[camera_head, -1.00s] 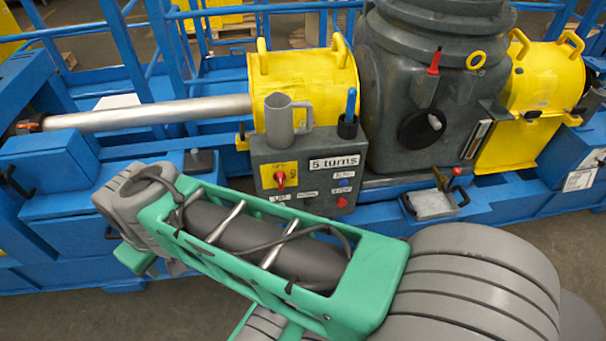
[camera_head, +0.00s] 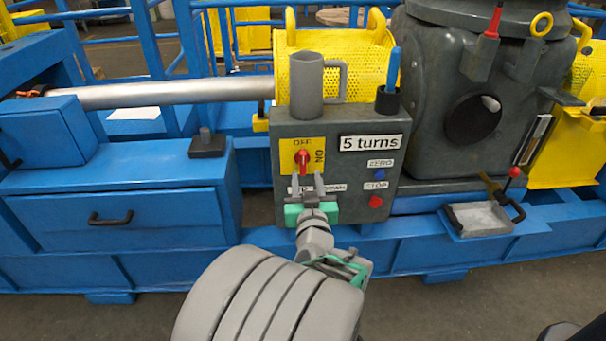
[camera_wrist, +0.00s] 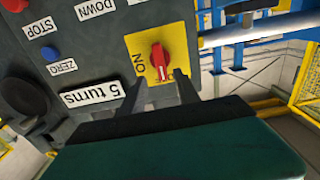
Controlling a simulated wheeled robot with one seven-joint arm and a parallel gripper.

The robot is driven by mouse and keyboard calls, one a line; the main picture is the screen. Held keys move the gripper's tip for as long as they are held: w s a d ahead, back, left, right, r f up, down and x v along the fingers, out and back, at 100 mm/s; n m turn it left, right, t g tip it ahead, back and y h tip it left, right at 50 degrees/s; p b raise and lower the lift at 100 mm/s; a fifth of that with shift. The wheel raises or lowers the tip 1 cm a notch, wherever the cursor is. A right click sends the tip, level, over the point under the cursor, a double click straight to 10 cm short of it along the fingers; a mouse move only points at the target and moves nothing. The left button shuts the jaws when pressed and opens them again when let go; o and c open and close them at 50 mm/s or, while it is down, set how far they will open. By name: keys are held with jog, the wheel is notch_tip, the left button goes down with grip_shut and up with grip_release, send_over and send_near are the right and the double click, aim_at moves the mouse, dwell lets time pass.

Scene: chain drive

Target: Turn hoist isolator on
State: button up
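The hoist isolator is a red knob (camera_head: 303,161) on a yellow plate (camera_head: 286,154) at the upper left of the grey control box. The plate reads OFF above the knob and ON to its right. The knob looks upright, with its grip towards OFF. My gripper (camera_head: 307,182) is in front of the box, its two fingers apart and empty, just below the knob in the head view. In the wrist view, which is upside down, the red knob (camera_wrist: 160,59) shows beyond and between the fingertips (camera_wrist: 160,80). I cannot tell whether a finger touches the plate.
The control box (camera_head: 355,188) has a "5 turns" label, a blue ZERO button (camera_head: 380,174) and a red STOP button (camera_head: 376,201). My gripper partly hides the lower left labels. A grey mug (camera_head: 307,88) and a cup with a blue pen (camera_head: 388,100) stand on top.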

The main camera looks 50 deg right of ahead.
aim_at(304, 162)
jog(key=p+x, duration=0.1)
jog(key=x, duration=0.5)
jog(key=shift+w+d, duration=0.25)
jog(key=shift+w, duration=0.1)
jog(key=shift+c, duration=0.4)
grip_shut()
